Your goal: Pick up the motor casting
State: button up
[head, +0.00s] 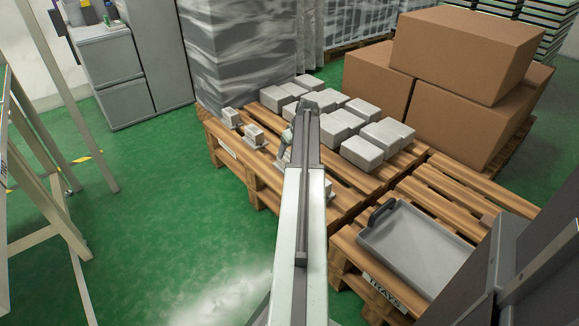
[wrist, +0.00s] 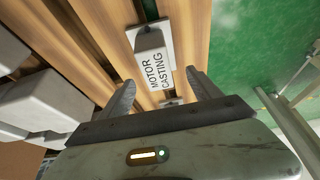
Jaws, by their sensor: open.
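The motor casting (wrist: 152,62) is a pale grey block on a flat base plate, with its name in dark letters on its face. In the wrist view it lies on the wooden slats, just beyond my fingertips. My gripper (wrist: 159,79) is open and empty, with one finger to each side of the casting's near end. I cannot tell whether either finger touches it. In the head view my arm covers much of this spot, and I cannot tell which small casting is the labelled one.
Similar small castings (head: 254,135) stand along the pallet's left edge (head: 262,190). Several grey blocks (head: 362,152) fill its right side. A grey tray (head: 418,250) sits on a nearer pallet. Cardboard boxes (head: 465,50) stand behind. Green floor on the left is partly clear.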

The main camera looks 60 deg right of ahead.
aim_at(289, 155)
jog(key=b+x, duration=0.1)
jog(key=x, duration=0.1)
jog(key=b+x, duration=0.4)
jog(key=shift+s+d+f, duration=0.15)
jog(key=shift+d+f, duration=0.05)
jog(key=shift+d, duration=0.1)
jog(key=shift+r, duration=0.2)
jog(key=shift+f, duration=0.3)
grip_shut()
